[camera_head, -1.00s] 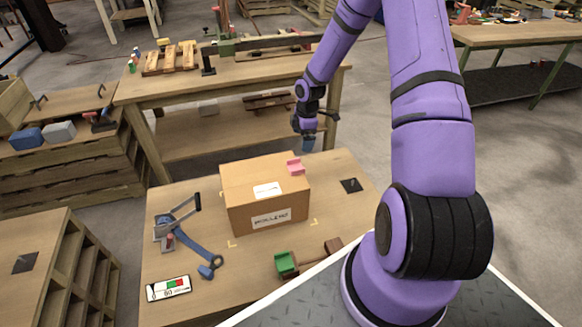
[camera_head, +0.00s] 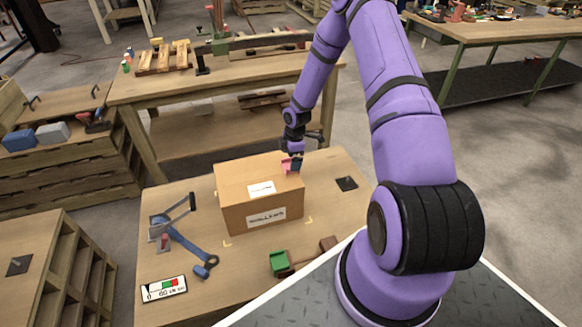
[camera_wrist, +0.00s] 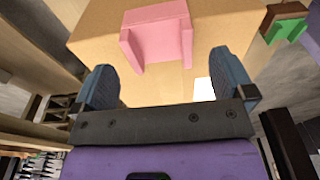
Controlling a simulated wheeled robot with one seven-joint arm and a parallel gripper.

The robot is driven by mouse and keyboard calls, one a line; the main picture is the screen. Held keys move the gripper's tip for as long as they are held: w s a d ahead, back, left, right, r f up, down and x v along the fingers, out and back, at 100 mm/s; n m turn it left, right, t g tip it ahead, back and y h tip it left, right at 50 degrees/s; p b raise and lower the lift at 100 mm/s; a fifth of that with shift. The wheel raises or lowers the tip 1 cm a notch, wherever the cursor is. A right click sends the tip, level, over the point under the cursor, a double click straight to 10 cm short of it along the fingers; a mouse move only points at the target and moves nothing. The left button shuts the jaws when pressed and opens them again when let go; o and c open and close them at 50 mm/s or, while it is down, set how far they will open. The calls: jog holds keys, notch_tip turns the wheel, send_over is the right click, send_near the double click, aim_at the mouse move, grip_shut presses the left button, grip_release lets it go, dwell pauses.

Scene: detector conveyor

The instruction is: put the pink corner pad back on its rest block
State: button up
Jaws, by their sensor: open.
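The pink corner pad (camera_wrist: 157,30) sits on the top edge of a cardboard box (camera_wrist: 98,22). In the head view the pad (camera_head: 287,167) is at the box's back right corner, partly hidden by my gripper. My gripper (camera_wrist: 168,82) is open, with its two blue fingers apart and nothing between them. The pad lies just beyond the fingertips in the wrist view, roughly centred between them. In the head view my gripper (camera_head: 293,163) is right at the pad. The box (camera_head: 235,185) stands on the near wooden table. I cannot surely tell which thing is the pad's rest block.
A green block (camera_head: 279,262) with a brown piece lies at the table's front. A blue strap tool (camera_head: 185,240) and a display panel (camera_head: 164,288) are on the left. A dark square plate (camera_head: 346,184) lies right of the box. Another workbench (camera_head: 222,78) stands behind.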

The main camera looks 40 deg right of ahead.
notch_tip(320, 180, down, 2)
jog(key=shift+a+f, duration=0.15)
jog(key=shift+f, duration=0.1)
jog(key=shift+c, duration=0.2)
jog(key=c, duration=1)
jog(key=shift+o, duration=0.2)
jog(key=shift+r, duration=0.15)
